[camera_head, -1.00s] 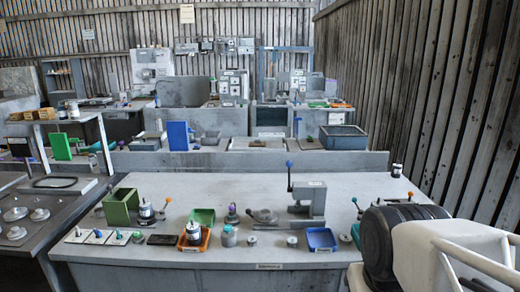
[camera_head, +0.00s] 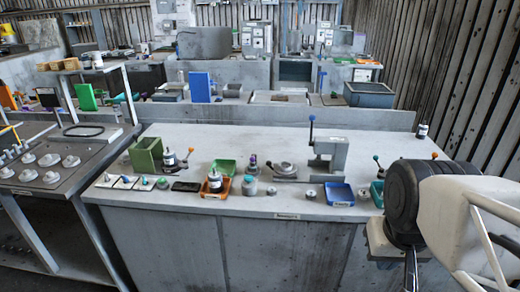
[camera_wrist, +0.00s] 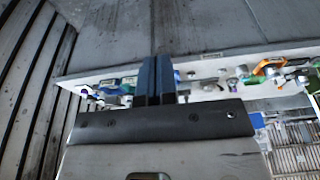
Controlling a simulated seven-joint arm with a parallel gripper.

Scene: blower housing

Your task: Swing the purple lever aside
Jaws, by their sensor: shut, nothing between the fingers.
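A small purple knob (camera_head: 253,159) stands on a dark post near the middle of the bench in the head view. Just right of it, a grey round clamp (camera_head: 285,171) has a small dark, purplish knob (camera_head: 268,164) on its left side. The parts are too small to tell which is the purple lever. My gripper (camera_head: 411,272) is low at the right, in front of the bench and well apart from both. In the wrist view my gripper's dark blue fingers (camera_wrist: 156,80) are together and empty. I cannot make out the lever there.
On the bench (camera_head: 240,142) stand a green bin (camera_head: 146,155), an orange tray (camera_head: 217,189), a blue tray (camera_head: 337,194), a grey jar (camera_head: 249,187) and a grey press (camera_head: 332,150) with a blue-knobbed lever. The bench's back strip is mostly clear.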

